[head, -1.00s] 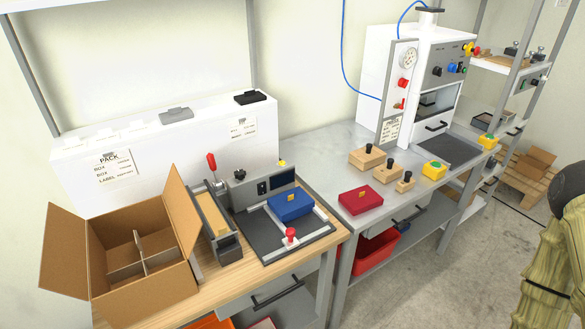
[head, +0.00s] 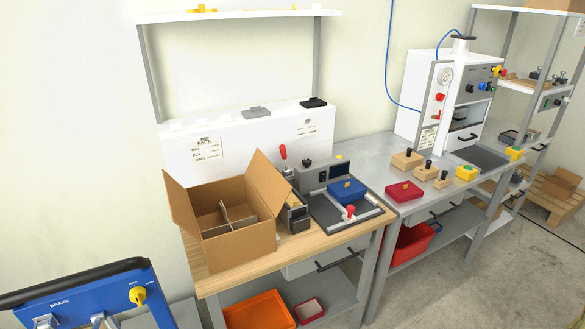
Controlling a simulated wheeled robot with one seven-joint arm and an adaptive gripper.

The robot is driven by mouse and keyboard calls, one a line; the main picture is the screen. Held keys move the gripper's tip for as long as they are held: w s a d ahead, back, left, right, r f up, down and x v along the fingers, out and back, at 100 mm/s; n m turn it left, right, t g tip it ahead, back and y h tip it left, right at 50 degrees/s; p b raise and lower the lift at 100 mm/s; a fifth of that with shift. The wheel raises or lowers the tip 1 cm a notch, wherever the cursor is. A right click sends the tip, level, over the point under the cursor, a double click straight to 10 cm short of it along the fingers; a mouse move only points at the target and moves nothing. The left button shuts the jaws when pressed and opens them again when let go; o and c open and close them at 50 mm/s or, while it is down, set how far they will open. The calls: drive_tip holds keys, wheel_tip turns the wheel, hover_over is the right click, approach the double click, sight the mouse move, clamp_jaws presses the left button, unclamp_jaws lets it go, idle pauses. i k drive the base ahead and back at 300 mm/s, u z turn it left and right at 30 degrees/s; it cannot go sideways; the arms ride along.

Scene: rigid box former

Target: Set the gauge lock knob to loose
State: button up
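A small red knob (head: 350,211) stands at the front of a dark plate fixture (head: 325,212) with light rails on the wooden bench. It may be the gauge lock knob, but no label on it can be read and its setting cannot be told. A blue box (head: 347,190) lies on the fixture behind the knob. A grey unit with a black knob (head: 307,163) on top stands behind the fixture. My gripper is not in view.
An open cardboard box (head: 228,238) with dividers and a red-handled clamp (head: 284,155) stand left of the fixture. A blue cart panel (head: 85,300) marked BRAKE, with a yellow knob (head: 137,295), is at lower left. A metal table (head: 375,150) with a press is right.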

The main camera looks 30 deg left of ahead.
sight(306, 163)
drive_tip(key=u, duration=1.15)
